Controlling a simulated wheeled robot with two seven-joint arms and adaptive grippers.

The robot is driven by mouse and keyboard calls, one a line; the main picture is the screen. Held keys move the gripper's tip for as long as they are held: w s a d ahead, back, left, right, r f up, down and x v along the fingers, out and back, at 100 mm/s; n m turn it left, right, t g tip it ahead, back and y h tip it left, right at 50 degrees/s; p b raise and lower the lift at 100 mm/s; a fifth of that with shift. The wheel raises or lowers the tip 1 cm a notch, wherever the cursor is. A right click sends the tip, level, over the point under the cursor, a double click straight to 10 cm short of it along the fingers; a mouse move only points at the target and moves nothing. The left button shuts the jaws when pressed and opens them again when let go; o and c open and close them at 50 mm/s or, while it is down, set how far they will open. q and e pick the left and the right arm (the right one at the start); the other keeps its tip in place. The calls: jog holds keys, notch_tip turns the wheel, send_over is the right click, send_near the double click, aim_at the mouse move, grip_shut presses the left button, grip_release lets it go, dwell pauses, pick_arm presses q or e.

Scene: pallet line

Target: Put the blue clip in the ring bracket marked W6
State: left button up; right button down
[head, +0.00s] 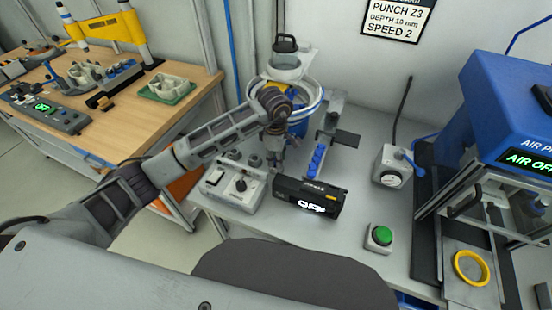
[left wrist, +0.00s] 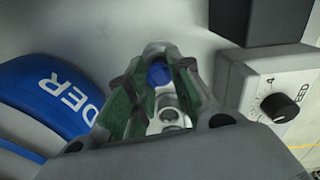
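My left gripper (head: 277,163) points down over the grey bench, in front of the blue-based bowl feeder. In the left wrist view its green-padded fingers (left wrist: 158,65) lean close together at the tips. A small blue piece (left wrist: 158,74), perhaps the blue clip, shows between them; whether they grip it is unclear. Grey round metal parts show just below it. A row of blue pieces (head: 317,158) sits on a rail right of the gripper. I cannot make out a W6 mark or pick out its ring bracket. My right gripper is out of view.
A grey control box (head: 234,188) with a knob and a black display unit (head: 309,197) stand close to the gripper. The bowl feeder (head: 300,125) is behind. A green button (head: 380,237) and a blue press (head: 505,110) stand to the right. Bare bench lies between display and button.

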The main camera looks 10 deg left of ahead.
pick_arm(q)
jog(key=o, duration=0.4)
jog(key=shift+s+a+f, duration=0.1)
jog(key=shift+s+f, duration=0.1)
jog(key=shift+f, duration=0.45)
jog(key=shift+s+f, duration=0.2)
jog(key=shift+f, duration=0.4)
jog(key=shift+w+f, duration=0.1)
jog(key=shift+w, duration=0.4)
jog(key=shift+s+r, duration=0.15)
jog(key=shift+r, duration=0.05)
jog(key=shift+r+p, duration=0.35)
